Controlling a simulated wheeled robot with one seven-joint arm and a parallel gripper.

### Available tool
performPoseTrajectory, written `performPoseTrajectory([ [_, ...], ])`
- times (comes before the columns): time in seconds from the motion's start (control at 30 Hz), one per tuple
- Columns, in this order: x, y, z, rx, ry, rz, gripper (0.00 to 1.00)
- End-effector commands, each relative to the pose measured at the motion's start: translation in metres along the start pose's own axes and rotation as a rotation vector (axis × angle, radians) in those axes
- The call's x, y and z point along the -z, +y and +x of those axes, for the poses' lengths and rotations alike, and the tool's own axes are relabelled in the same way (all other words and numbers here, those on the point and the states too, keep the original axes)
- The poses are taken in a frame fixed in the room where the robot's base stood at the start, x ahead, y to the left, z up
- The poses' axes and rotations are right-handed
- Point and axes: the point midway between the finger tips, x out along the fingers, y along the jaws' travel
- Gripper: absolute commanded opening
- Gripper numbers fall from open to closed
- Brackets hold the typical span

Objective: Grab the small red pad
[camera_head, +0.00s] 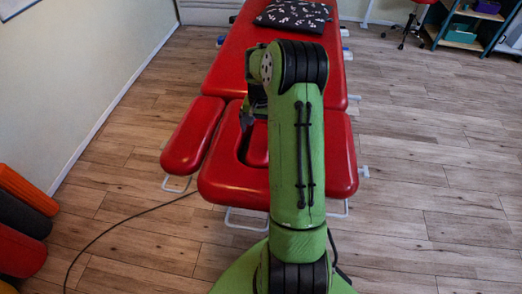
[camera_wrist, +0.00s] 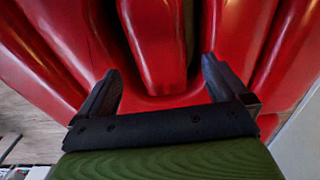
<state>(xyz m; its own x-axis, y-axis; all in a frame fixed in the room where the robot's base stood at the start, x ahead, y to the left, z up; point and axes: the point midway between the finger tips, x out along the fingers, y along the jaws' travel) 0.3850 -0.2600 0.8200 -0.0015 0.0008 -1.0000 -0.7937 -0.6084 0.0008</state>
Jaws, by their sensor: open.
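The small red pad (camera_wrist: 155,40) is a narrow, glossy, rounded piece in the upper middle of the wrist view. It sits in a recess of the red treatment table (camera_wrist: 60,40). In the head view the small red pad (camera_head: 258,148) shows only in part, in the slot at the table's near end; my arm hides the rest. My gripper (camera_wrist: 160,72) is open and empty, its two dark fingers pointing toward the pad's near end, one to each side of it in the picture. In the head view my gripper (camera_head: 247,118) hangs over the table near the slot.
A red armrest (camera_head: 193,135) flanks the table on the left. A dark patterned cushion (camera_head: 293,16) lies at the table's far end. Rolls (camera_head: 20,215) lie at the left edge, and a cable (camera_head: 110,228) crosses the floor. The wooden floor (camera_head: 430,190) at right is clear.

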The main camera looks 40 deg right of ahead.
Motion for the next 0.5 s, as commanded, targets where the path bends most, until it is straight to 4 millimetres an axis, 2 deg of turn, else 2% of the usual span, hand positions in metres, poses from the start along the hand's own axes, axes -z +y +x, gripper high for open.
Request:
performPoseTrajectory([
  [0.03, -0.001, 0.000, 0.016, 0.000, -0.003, -0.001, 1.00],
  [0.1, 0.000, 0.000, 0.028, 0.000, -0.002, -0.001, 1.00],
  [0.27, 0.000, 0.000, 0.041, 0.001, 0.000, -0.002, 1.00],
  [0.5, 0.000, 0.003, 0.084, 0.000, -0.003, -0.002, 1.00],
])
